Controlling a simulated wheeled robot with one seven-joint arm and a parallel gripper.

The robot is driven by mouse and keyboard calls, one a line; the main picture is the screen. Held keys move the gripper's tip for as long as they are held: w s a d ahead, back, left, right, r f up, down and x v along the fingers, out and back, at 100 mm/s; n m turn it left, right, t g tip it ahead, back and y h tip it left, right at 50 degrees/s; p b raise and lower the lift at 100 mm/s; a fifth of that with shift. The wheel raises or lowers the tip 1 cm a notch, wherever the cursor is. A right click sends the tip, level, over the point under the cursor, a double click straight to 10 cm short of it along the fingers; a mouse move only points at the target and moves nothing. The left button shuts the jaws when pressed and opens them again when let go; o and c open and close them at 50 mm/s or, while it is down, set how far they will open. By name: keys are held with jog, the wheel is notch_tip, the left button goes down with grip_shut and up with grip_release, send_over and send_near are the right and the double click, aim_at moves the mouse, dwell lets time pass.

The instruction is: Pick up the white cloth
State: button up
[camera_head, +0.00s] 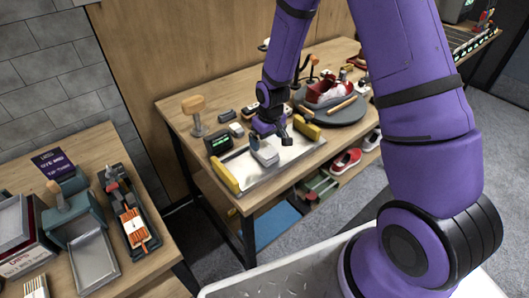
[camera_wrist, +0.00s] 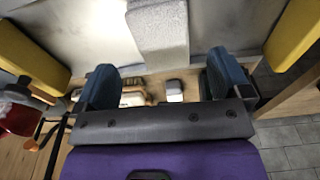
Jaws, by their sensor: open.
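The white cloth (camera_wrist: 158,32) shows in the wrist view as a pale, textured, folded piece lying on a light grey board. In the head view it is the pale piece (camera_head: 267,154) on the board (camera_head: 290,165), just by my gripper's fingers. My gripper (camera_wrist: 160,84) is open, with two blue fingers wide apart and nothing between them. The cloth lies beyond the fingertips in the wrist view, roughly in line with the gap. In the head view my gripper (camera_head: 270,138) is low over the board; I cannot tell whether it touches the cloth.
Yellow bars flank the board at left (camera_head: 225,178) and right (camera_head: 307,128). A red and white sneaker (camera_head: 326,91) sits on a dark round stand (camera_head: 350,113). A small dark device (camera_head: 217,143) stands to the left. Shoes (camera_head: 346,160) lie on the lower shelf.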

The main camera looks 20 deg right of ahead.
aim_at(264, 148)
jog(key=shift+w+a+f, duration=0.1)
jog(key=shift+w+f, duration=0.05)
jog(key=shift+f, duration=0.8)
jog(key=shift+w+a+f, duration=0.1)
jog(key=shift+w+f, duration=0.05)
jog(key=shift+f, duration=0.8)
jog(key=shift+w+a+f, duration=0.1)
jog(key=shift+w+f, duration=0.05)
jog(key=shift+f, duration=0.8)
jog(key=c, duration=1.1)
jog(key=shift+r, duration=0.1)
